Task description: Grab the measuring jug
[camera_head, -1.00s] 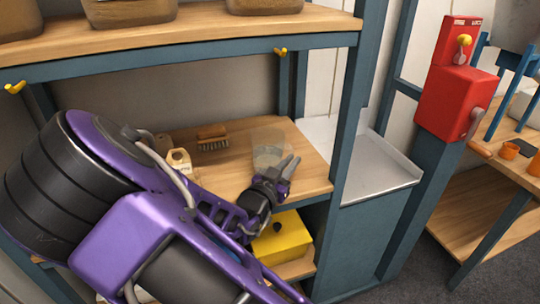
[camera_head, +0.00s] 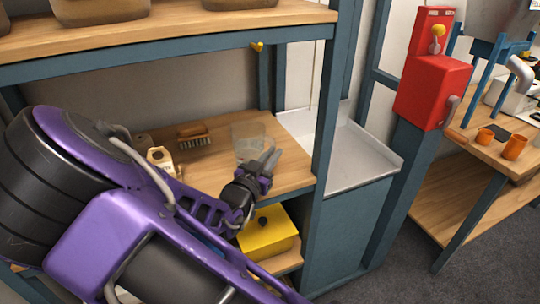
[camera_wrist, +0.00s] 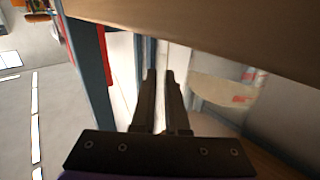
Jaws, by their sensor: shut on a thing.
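The clear measuring jug (camera_head: 248,138) stands upright on the wooden middle shelf, near its right end. My gripper (camera_head: 272,156) is at the jug's near right side in the head view. In the wrist view the two dark fingers of my gripper (camera_wrist: 160,73) are close together, with the see-through jug (camera_wrist: 222,98) directly to their right. The fingers are shut on the jug at its side, apparently at the handle. The exact contact is hard to see because the jug is transparent.
A brush (camera_head: 195,138) and a small cream container (camera_head: 160,158) stand left of the jug. A yellow box (camera_head: 268,234) sits below. The upper shelf (camera_head: 190,35) hangs overhead, and a blue post (camera_head: 324,130) stands to the right. A grey tray (camera_head: 345,155) lies beyond it.

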